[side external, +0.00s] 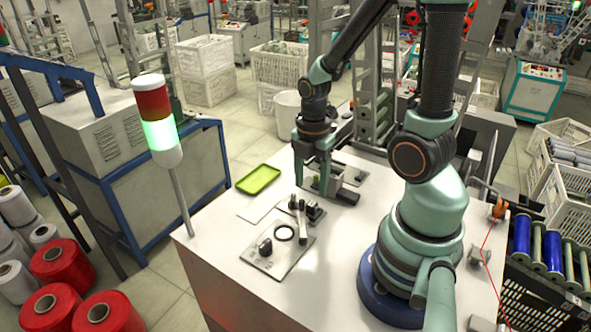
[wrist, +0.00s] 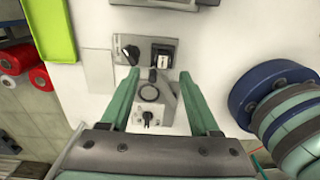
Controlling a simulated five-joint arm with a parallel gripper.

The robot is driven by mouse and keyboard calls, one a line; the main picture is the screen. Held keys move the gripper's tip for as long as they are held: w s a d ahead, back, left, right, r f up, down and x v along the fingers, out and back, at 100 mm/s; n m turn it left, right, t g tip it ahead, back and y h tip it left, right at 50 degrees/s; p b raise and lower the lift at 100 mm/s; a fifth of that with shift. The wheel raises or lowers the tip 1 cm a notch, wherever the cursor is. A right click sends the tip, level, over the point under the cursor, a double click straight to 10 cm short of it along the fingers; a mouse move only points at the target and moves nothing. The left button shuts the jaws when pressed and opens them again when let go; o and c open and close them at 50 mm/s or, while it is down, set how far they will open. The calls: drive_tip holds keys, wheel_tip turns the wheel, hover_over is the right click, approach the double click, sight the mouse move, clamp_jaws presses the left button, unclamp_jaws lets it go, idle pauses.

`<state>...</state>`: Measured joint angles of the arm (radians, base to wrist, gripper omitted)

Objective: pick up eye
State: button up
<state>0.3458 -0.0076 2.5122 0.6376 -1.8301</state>
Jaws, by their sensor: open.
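I cannot tell for sure which part is the eye. A thin dark ring (side external: 284,233) lies on a grey plate (side external: 283,257) beside a dark knob (side external: 264,246) in the side view. In the wrist view a dark ring (wrist: 150,93) shows between my fingers, on a grey fixture (wrist: 164,117) with a knob. My gripper (side external: 314,180) points down over the small fixtures behind the plate in the side view. In the wrist view my gripper (wrist: 159,76) has its fingers wide apart, and nothing is held between them.
A green tray (side external: 259,180) lies at the table's far left; a blank pale sheet (wrist: 98,71) lies near it. A black knob (wrist: 131,53) and a dark square part (wrist: 162,54) stand beyond my fingers. A signal lamp (side external: 156,120) rises at the table's left edge.

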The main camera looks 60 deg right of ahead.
sight(312, 204)
drive_tip(key=shift+s+f, duration=0.15)
drive_tip(key=shift+f, duration=0.95)
drive_tip(key=shift+s+f, duration=0.1)
drive_tip(key=shift+f, duration=1)
drive_tip(key=shift+d+f, duration=0.1)
drive_tip(key=shift+f, duration=0.55)
clamp_jaws()
